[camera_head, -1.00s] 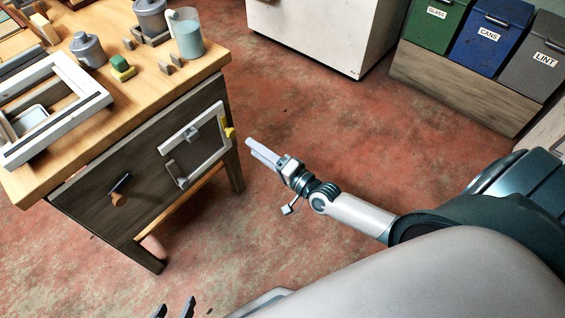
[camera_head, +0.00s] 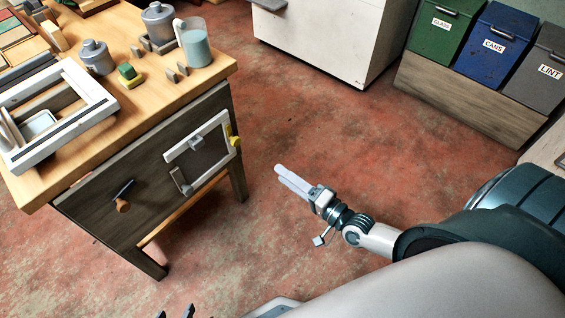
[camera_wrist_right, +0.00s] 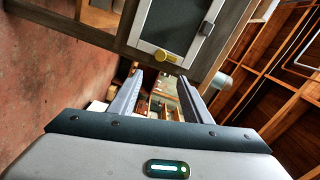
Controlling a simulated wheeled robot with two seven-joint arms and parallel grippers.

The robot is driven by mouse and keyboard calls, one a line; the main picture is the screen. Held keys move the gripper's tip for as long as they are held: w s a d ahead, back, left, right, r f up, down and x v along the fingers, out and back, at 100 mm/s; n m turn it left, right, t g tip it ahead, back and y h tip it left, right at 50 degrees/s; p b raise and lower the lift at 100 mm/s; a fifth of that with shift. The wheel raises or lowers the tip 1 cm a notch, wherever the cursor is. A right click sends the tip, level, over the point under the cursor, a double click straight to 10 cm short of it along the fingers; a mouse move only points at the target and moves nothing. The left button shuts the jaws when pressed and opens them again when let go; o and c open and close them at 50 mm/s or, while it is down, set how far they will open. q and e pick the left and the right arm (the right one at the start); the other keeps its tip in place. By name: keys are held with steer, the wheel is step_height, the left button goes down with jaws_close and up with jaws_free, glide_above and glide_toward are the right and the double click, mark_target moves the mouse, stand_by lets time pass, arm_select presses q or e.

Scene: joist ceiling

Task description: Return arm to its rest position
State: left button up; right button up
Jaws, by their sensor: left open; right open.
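My right gripper (camera_head: 281,174) is over the red floor, to the right of the wooden workbench (camera_head: 217,76), and touches nothing. In the right wrist view its two fingers (camera_wrist_right: 157,92) are apart with nothing gripped between them. A small framed door (camera_head: 201,150) on the bench's dark front panel shows ahead of these fingers in the wrist view (camera_wrist_right: 176,25). It has a yellow knob (camera_wrist_right: 166,56). Only the fingertips of my left gripper (camera_head: 175,313) show at the bottom edge of the head view; they are apart and empty.
The bench top holds a white frame (camera_head: 100,103), grey lidded pots (camera_head: 95,58), a clear mug (camera_head: 194,50) and small blocks. A white cabinet (camera_head: 330,40) and labelled bins (camera_head: 492,38) stand behind. The floor between bench and bins is clear.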

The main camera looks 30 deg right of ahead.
arm_select(q)
steer(key=shift+s, duration=0.15)
steer(key=shift+a, duration=0.1)
